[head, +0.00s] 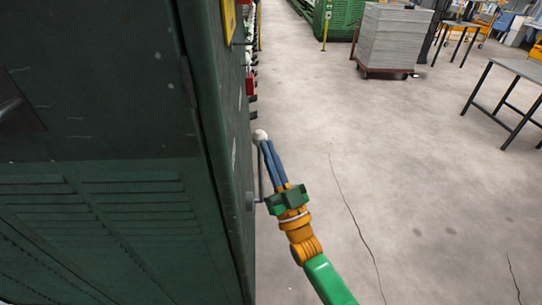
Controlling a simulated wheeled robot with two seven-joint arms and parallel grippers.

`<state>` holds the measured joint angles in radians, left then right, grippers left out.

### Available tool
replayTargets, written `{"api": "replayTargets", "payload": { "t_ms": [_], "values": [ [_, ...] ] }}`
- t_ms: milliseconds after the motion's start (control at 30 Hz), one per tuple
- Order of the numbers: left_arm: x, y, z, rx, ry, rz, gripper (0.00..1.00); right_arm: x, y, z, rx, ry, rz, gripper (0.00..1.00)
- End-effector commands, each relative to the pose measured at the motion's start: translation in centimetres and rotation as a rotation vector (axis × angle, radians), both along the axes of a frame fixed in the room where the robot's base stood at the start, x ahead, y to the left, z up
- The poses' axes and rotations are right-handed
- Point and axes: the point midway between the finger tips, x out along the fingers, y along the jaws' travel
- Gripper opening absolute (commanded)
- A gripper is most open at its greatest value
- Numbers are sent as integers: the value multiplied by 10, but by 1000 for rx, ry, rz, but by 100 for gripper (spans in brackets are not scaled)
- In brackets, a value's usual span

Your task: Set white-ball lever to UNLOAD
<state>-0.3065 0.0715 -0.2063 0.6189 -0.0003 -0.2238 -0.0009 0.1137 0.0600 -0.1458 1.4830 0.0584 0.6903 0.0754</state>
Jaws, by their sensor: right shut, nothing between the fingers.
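The white-ball lever (260,135) is on the right-hand side of the green machine (110,230). Its white ball is at the top, and its thin grey rod runs down to a pivot on the machine's side. My right gripper (267,144) has blue fingers and is shut. Its fingertips are at the ball, just below and right of it; I cannot tell whether they touch. Nothing shows between the fingers. Any UNLOAD marking is not visible from here. My left gripper is not in view.
The machine fills the left side, with red and dark fittings (250,85) along its edge farther back. A pallet stack (393,38) and a table (520,68) stand at the back and right. The concrete floor (420,190) is clear.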

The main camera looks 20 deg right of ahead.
Motion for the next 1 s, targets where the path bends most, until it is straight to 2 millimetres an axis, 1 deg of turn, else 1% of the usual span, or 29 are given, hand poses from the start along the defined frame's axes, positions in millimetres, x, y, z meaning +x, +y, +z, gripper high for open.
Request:
{"api": "replayTargets", "payload": {
  "t_ms": [33, 100, 300, 500, 700, 1000],
  "values": [
    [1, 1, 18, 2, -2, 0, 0, 9, -2, 12, 11, 39, -1, 0],
    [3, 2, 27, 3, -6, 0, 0, 21, -6, 12, 28, 97, -1, 0],
    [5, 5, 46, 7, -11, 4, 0, 52, -15, 9, 69, 241, 0, 0],
    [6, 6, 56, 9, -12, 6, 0, 74, -21, 3, 99, 348, 0, 0],
    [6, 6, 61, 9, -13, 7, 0, 87, -25, -1, 117, 408, 0, 0],
    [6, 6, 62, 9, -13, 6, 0, 93, -27, -4, 125, 438, 0, 0]
  ]
}}
